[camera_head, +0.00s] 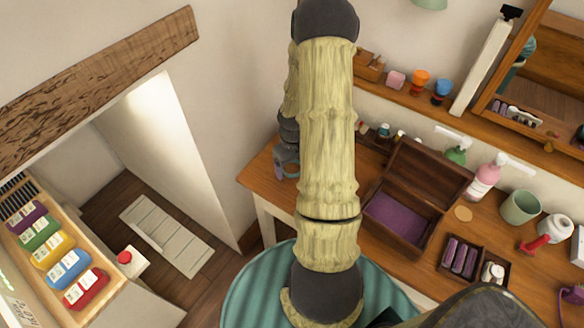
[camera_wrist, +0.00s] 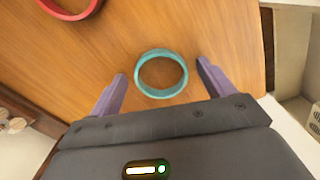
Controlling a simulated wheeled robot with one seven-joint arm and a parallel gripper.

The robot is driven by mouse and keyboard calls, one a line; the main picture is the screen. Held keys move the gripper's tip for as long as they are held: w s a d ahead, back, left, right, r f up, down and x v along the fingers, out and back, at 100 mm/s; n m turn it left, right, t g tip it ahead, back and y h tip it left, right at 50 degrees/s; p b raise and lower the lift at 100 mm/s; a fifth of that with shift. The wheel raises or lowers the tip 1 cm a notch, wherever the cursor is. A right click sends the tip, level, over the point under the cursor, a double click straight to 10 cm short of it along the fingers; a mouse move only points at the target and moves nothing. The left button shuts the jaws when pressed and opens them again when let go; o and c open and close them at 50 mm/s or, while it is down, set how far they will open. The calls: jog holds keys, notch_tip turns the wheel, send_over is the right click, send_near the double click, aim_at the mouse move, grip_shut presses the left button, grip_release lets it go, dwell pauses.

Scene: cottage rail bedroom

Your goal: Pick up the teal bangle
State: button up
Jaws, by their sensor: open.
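The teal bangle (camera_wrist: 161,92) lies flat on the wooden tabletop (camera_wrist: 185,30) in the wrist view. It is a plain round ring. My gripper (camera_wrist: 160,80) is open, with one purple-grey finger to the left of the bangle and one to the right. The bangle sits between the two fingers with a gap on each side. Whether the fingertips are level with the bangle or above it, I cannot tell.
A red ring (camera_wrist: 72,5) lies at the upper left of the wrist view, apart from the teal bangle. In the head view an open wooden box (camera_head: 408,218) with purple lining stands on the desk, near bottles, a green cup (camera_head: 521,205) and a small tray.

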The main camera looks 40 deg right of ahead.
jog(key=c, duration=1.1)
jog(key=shift+o, duration=0.2)
notch_tip(320, 180, up, 10)
jog(key=shift+p, duration=0.35)
